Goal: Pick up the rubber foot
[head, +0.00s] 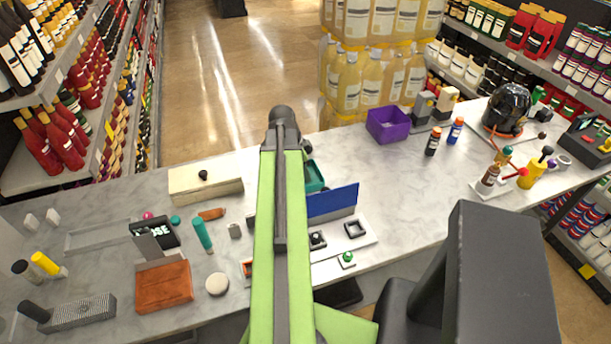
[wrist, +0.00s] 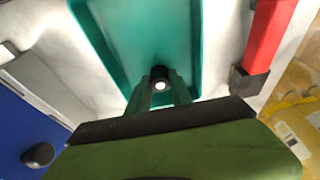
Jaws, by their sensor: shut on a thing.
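The rubber foot (wrist: 159,73) is a small dark round piece with a pale bright centre, in the middle of the wrist view. My gripper (wrist: 162,88) is shut on it, with one green finger on each side. The foot shows over the teal tray (wrist: 191,35); I cannot tell whether it touches the tray floor. In the head view, my green arm hides the gripper and the foot, and only the right part of the teal tray (head: 315,178) shows beside the arm.
In the wrist view, a red bar (wrist: 268,35) with a dark end lies right of the tray, and a blue panel (wrist: 25,125) is at left. In the head view, a purple bin (head: 388,125) stands at the back. Bare counter (head: 400,195) lies right of my arm.

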